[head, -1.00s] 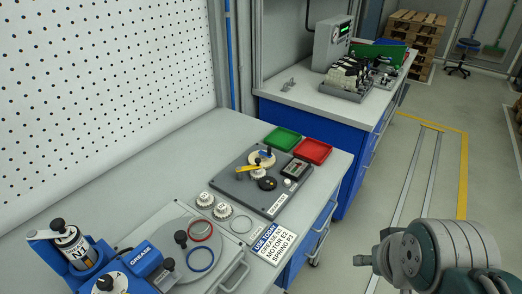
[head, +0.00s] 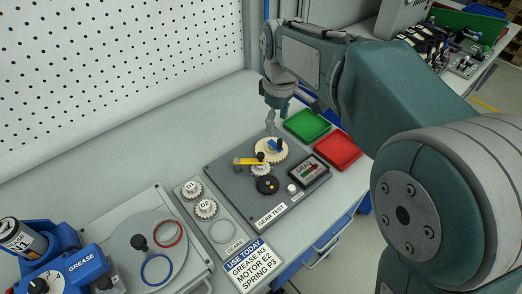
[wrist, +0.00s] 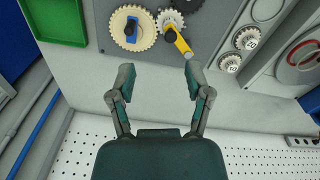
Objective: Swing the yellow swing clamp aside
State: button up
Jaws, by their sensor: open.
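The yellow swing clamp (head: 247,161) is a short bar on the grey gear test plate (head: 222,163). Its black knob end lies over the small white gear (head: 261,170), beside the large cream gear (head: 268,152) with a blue piece at its middle. In the wrist view the clamp (wrist: 183,46) angles down and right from the black knob. My gripper (head: 271,128) is above the plate's far edge, behind the large gear. In the wrist view my gripper (wrist: 158,72) has its two fingers wide apart with nothing between them, short of the clamp.
A green tray (head: 307,125) and a red tray (head: 338,150) stand right of the plate. A gear rack (head: 208,225), a "USE TODAY" card (head: 246,267) and a round grease fixture (head: 155,240) lie at the near left. The bench behind the plate is clear.

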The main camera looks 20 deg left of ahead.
jog(key=n, duration=0.1)
send_over(260, 153)
notch_tip(260, 153, down, 2)
notch_tip(260, 153, down, 11)
jog(key=shift+r, duration=0.1)
jog(key=shift+d, duration=0.1)
grip_shut()
